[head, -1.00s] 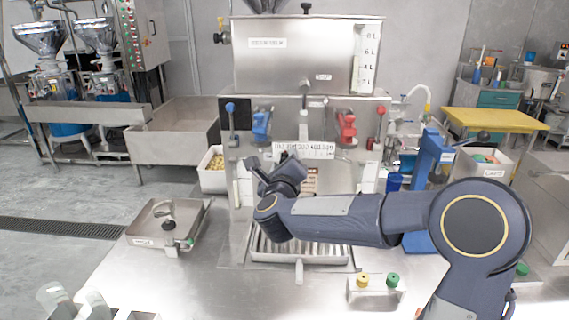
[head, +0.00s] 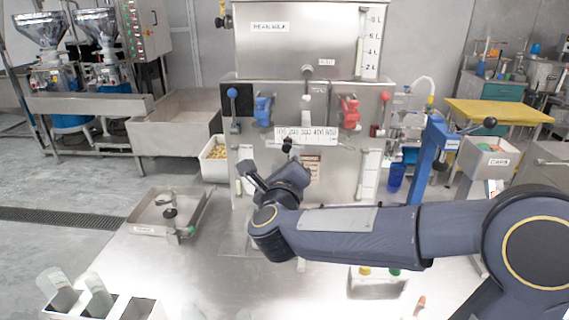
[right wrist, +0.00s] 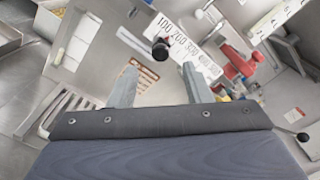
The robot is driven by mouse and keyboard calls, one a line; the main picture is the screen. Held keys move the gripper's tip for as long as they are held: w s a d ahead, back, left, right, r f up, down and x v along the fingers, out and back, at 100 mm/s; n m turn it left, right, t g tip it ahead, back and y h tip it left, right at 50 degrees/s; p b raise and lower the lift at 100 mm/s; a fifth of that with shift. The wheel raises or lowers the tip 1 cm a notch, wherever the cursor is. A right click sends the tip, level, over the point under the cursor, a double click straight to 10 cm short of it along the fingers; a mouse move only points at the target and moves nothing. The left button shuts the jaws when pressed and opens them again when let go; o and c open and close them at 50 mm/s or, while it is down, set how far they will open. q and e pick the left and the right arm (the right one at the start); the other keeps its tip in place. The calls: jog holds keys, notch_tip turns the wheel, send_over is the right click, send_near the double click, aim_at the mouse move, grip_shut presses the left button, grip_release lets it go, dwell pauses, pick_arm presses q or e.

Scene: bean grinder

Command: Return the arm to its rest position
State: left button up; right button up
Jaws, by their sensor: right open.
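My right arm (head: 360,232) reaches in from the right across the front of the steel machine (head: 300,50). My right gripper (head: 268,182) is above the counter, in front of the machine's lower panel. In the right wrist view its two fingers (right wrist: 158,85) stand apart with nothing between them. A black knob (right wrist: 161,48) shows beyond the fingertips, below the number strip (right wrist: 180,40); whether they touch it I cannot tell. The arm hides most of the drip grate, which shows in the right wrist view (right wrist: 62,110). My left gripper is not in view.
A steel tray (head: 150,208) with a clamp-like part stands at left on the counter. A holder with bottles (head: 95,300) is at front left. A blue press (head: 428,160) and a box marked CAPS (head: 485,165) stand at right.

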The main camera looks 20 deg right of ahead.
jog(key=s+a+f+n+g+y, duration=0.1)
jog(key=s+a+f+n+y, duration=0.15)
jog(key=s+n+y, duration=0.55)
jog(key=s+a+f+n+y, duration=0.2)
jog(key=a+n+y, duration=0.15)
jog(key=n, duration=0.85)
jog(key=s+f+n+g, duration=0.4)
jog(key=s+f+n, duration=0.1)
jog(key=s, duration=0.4)
jog(key=s+d+f+n+g, duration=0.1)
jog(key=s+f+n+g, duration=0.4)
jog(key=s+f, duration=0.3)
jog(key=shift+s+d+n+y, duration=0.35)
jog(key=shift+s+n, duration=0.15)
jog(key=shift+s, duration=0.6)
